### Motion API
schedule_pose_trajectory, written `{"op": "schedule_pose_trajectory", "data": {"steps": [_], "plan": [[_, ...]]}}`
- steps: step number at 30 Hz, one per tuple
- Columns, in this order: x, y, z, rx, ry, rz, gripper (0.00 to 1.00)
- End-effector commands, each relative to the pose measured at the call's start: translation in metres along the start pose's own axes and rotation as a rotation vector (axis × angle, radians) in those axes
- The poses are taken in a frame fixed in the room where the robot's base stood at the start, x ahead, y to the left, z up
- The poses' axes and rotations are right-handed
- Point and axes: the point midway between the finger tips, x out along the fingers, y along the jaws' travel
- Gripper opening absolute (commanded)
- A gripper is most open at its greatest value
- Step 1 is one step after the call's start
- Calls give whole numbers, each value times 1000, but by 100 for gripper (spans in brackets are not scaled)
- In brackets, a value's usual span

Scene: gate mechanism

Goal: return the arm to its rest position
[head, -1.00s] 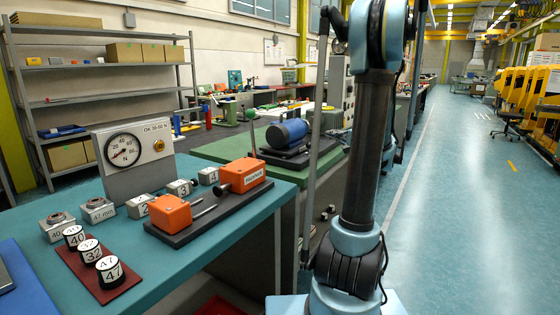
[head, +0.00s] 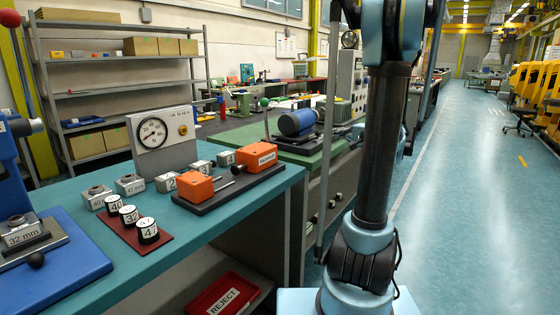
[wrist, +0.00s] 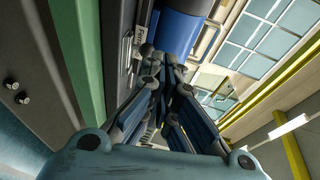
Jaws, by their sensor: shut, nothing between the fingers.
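My arm (head: 375,150) stands nearly upright at the right of the bench in the head view. Its upper end passes out of the top of that picture, and my gripper is not clear there. In the wrist view my gripper (wrist: 168,62) is shut, its fingers drawn together with nothing held. Behind the fingers, in the wrist view, are a blue cylinder (wrist: 178,30) and a green edge (wrist: 82,50), apart from the gripper as far as I can tell.
The teal bench (head: 195,235) holds a dial gauge (head: 153,133), orange blocks on a dark base (head: 225,195), numbered cylinders on a red plate (head: 165,245) and a blue fixture (head: 75,275). A red reject tray (head: 228,296) is below. Open floor (head: 475,200) lies right.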

Motion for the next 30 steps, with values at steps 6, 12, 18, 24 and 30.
{"op": "schedule_pose_trajectory", "data": {"steps": [6,12,18,24,30], "plan": [[1,8,41,-52,-55,98,0],[-7,27,99,-135,-136,250,0],[-28,54,156,-234,-220,416,0],[-60,84,204,-338,-300,580,0],[-99,117,243,-448,-374,741,0]]}}
